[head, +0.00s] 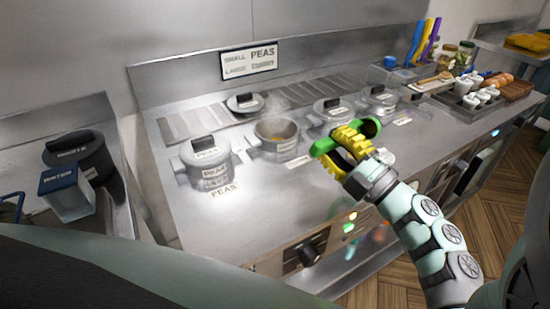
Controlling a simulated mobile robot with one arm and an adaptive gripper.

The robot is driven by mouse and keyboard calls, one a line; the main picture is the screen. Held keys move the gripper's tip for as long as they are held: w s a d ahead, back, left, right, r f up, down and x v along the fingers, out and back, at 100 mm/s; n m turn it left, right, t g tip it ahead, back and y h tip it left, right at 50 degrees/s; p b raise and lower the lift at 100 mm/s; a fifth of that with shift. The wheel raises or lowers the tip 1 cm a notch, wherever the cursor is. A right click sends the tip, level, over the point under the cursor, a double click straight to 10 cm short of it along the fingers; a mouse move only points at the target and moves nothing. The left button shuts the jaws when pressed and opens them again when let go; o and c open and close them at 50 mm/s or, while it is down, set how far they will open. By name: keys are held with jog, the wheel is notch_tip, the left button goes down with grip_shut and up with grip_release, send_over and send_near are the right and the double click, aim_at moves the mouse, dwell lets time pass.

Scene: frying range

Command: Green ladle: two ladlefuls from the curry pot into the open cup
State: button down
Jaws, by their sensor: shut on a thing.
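My gripper (346,146), with yellow fingers, is shut on the green ladle (370,127) above the front of the steel range. The ladle's bowl cannot be made out clearly. An open pot (290,147) stands left of and behind the gripper, apart from it, with yellowish food inside and steam above. Its label is too small to read, so I cannot tell for sure that it is the curry pot. A white round thing (384,157) shows partly behind my gripper; I cannot tell whether it is the open cup.
A lidded pot labelled peas (205,165) stands at left. A loose lid (245,102) lies behind the open pot. Lidded pots (333,108) stand at right. A water container (66,196) is far left. The front left counter is clear.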

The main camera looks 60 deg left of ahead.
jog(key=shift+s+d+f+n+g+b, duration=0.2)
jog(key=shift+f+n+b, duration=0.4)
jog(key=shift+b, duration=0.45)
jog(key=shift+s+a+f+n+g+b, duration=0.1)
jog(key=shift+s+f+n+b, duration=0.15)
jog(key=shift+f+n+b, duration=0.55)
jog(key=shift+r, duration=0.2)
